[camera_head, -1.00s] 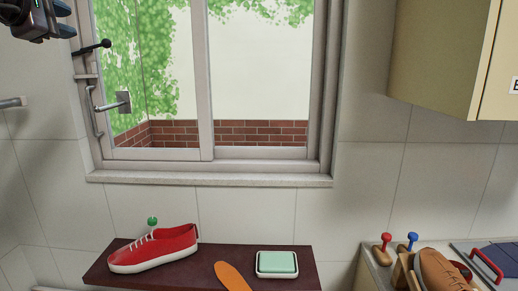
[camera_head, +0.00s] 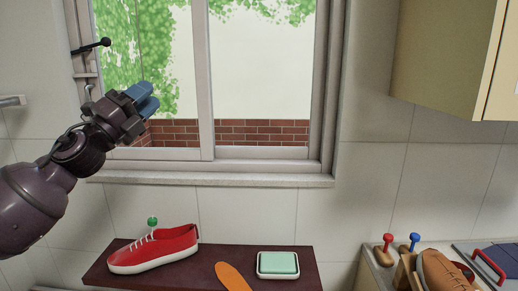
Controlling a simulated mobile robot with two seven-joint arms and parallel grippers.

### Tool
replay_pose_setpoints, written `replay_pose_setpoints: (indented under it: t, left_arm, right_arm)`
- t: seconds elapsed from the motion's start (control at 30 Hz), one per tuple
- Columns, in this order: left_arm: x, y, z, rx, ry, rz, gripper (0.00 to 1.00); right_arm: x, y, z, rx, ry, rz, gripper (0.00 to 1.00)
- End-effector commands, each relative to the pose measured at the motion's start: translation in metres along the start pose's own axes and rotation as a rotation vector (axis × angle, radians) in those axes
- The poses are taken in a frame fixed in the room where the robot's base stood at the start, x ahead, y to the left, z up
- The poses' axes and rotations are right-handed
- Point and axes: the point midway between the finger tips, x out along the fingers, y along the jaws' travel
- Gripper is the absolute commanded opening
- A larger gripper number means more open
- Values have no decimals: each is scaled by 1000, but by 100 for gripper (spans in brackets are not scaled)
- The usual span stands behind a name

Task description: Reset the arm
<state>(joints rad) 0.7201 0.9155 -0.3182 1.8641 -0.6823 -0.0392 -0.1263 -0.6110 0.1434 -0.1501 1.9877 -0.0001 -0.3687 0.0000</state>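My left gripper (camera_head: 148,98) is raised in front of the lower left part of the window, with its arm coming in from the left edge. Its blue fingers point up and to the right and look close together. The gap between them cannot be made out, and no object shows in them. It is above the red shoe and apart from it. My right gripper is not in view.
A red shoe (camera_head: 155,250), an orange flat piece (camera_head: 232,277) and green soap in a white dish (camera_head: 278,264) lie on a dark board (camera_head: 210,255). A brown shoe (camera_head: 441,272) is at right. A cabinet (camera_head: 445,60) hangs upper right. The window (camera_head: 205,80) has a handle at left.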

Motion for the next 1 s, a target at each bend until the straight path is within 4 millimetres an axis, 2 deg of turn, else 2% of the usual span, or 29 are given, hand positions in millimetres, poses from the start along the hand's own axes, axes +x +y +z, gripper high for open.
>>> replay_pose_setpoints:
  t: [0.03, 0.2, 0.37, 0.5, 0.7, 0.83, 1.0]
  left_arm:
    - [-15, 26, -8, -132, -47, 31, 36]
    - [-68, 100, -32, -514, -210, 133, 36]
    - [-128, 163, -64, -826, -373, 232, 36]
    - [-185, 208, -98, -1058, -517, 313, 36]
    - [-273, 254, -154, -1324, -722, 410, 36]
    - [-329, 270, -191, -1455, -850, 452, 36]
    - [-404, 280, -238, -1565, -1021, 494, 36]
  right_arm:
    - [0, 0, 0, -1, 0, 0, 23]
    - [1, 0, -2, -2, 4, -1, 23]
    - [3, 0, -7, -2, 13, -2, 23]
    - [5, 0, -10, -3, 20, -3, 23]
    - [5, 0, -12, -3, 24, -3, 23]
    - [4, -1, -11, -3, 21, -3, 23]
    - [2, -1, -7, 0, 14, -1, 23]
